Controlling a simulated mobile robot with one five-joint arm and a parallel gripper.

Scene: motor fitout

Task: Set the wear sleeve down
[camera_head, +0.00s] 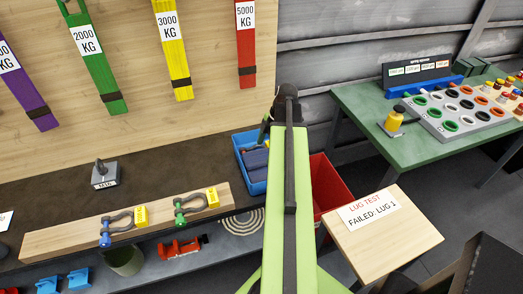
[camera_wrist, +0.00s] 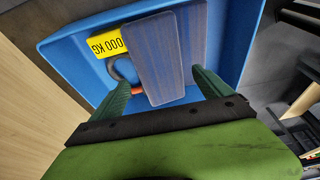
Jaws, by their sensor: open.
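The wear sleeve (camera_wrist: 168,50), a flat blue-grey striped piece, lies in a blue bin (camera_wrist: 75,48) in the wrist view. My gripper (camera_wrist: 163,90) is open, with one green finger on each side of the sleeve's near end and gaps showing beside it. A yellow tag (camera_wrist: 107,43) and part of a grey shackle with an orange-red pin lie in the bin, partly under the sleeve. In the head view the blue bin (camera_head: 258,188) stands left of my green arm, with blue-grey pieces (camera_head: 255,160) in it.
A red bin (camera_head: 325,170) stands right of my arm. A wooden board (camera_head: 70,240) with two tagged shackles lies on the dark bench at left. A green table (camera_head: 365,110) stands behind.

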